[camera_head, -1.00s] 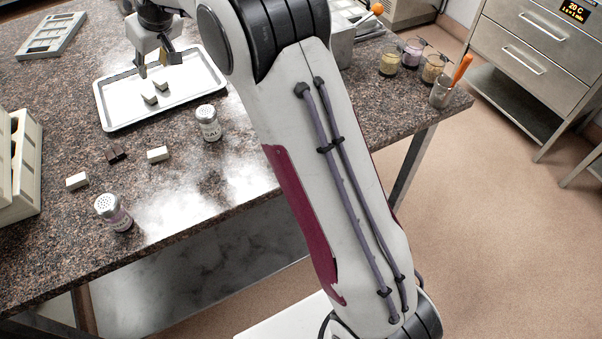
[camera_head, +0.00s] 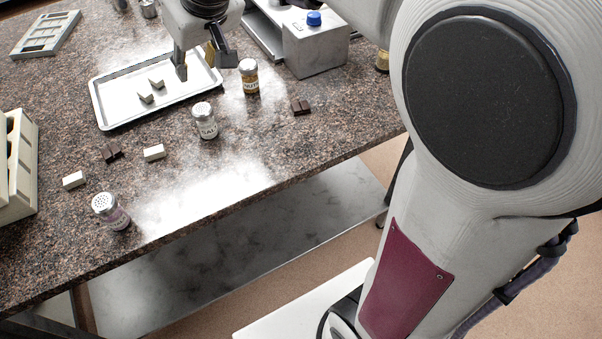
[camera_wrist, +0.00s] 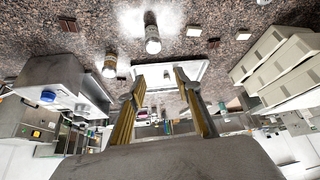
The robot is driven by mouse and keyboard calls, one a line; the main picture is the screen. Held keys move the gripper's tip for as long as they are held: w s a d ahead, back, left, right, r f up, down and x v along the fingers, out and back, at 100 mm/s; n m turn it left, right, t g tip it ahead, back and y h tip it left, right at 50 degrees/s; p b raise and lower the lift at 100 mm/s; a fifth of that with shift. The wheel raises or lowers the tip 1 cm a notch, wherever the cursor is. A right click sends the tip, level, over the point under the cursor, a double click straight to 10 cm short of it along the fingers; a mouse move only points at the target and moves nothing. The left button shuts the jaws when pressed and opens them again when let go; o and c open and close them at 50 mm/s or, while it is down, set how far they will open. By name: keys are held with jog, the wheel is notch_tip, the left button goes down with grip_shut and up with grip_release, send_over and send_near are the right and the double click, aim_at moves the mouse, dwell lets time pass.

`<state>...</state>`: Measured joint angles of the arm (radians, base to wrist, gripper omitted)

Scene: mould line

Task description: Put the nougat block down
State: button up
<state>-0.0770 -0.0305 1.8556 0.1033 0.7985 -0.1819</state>
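Two pale nougat blocks sit on the white tray (camera_head: 112,117) in the head view, a front one (camera_head: 145,96) and a back one (camera_head: 156,82). They are close together, and I cannot tell which block the task means. My gripper (camera_head: 205,66) is above the tray's right end, to the right of both blocks. In the wrist view its fingers (camera_wrist: 160,76) stand well apart with nothing held between them. The tray (camera_wrist: 152,69) shows beyond the fingertips, with a small pale piece on it (camera_wrist: 167,75).
Two more pale blocks (camera_head: 154,152) (camera_head: 74,179) and chocolate pieces (camera_head: 112,152) (camera_head: 300,106) lie on the counter. A salt shaker (camera_head: 206,122), a nuts jar (camera_head: 249,77) and another shaker (camera_head: 110,211) stand upright. A machine (camera_head: 315,52) is at right; pale moulds (camera_head: 22,165) are at left.

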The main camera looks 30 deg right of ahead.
jog(key=s+d+f, duration=0.2)
jog(key=s, duration=0.7)
jog(key=s+d+f+m+h, duration=0.1)
jog(key=s+d+f, duration=0.1)
jog(key=s, duration=0.7)
jog(key=s+d+f+m, duration=0.1)
jog(key=s+f, duration=0.1)
jog(key=s, duration=0.6)
jog(key=shift+s+d, duration=0.4)
jog(key=o, duration=0.6)
jog(key=shift+c, duration=0.2)
